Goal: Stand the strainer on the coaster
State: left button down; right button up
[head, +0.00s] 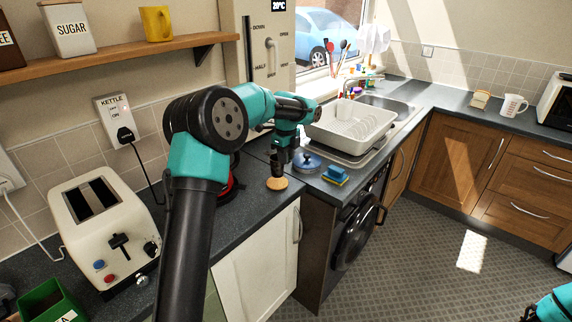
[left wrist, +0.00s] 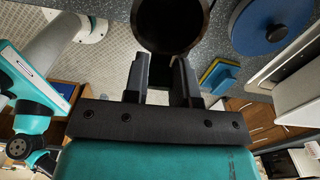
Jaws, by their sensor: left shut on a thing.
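My left gripper (head: 283,150) hangs over the dark worktop near its front edge. Its fingers also show in the left wrist view (left wrist: 160,82), shut on a dark round thing that I take for the strainer (left wrist: 171,22). In the head view the strainer (head: 280,168) is a small dark shape below the fingers, partly hidden. The tan round coaster (head: 277,184) lies just below it on the worktop. I cannot tell whether they touch. The strainer hides the coaster in the left wrist view. My right gripper is not visible; only part of the right arm shows.
A blue lidded pot (head: 307,164) and a blue-and-yellow sponge stack (head: 335,174) stand close to the right of the coaster. A white dish rack (head: 350,128) is behind them. A toaster (head: 103,228) stands at the left, with a kettle switch (head: 118,116) on the wall.

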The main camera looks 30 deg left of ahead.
pick_arm(q)
jog(key=shift+w+a+f, duration=0.1)
jog(key=shift+w+a, duration=0.05)
jog(key=shift+w, duration=0.15)
jog(key=shift+s+f, duration=0.1)
jog(key=shift+f, duration=1.6)
jog(key=shift+f, duration=0.1)
jog(key=c, duration=0.9)
grip_release()
jog(key=shift+c, duration=0.2)
notch_tip(320, 180, up, 12)
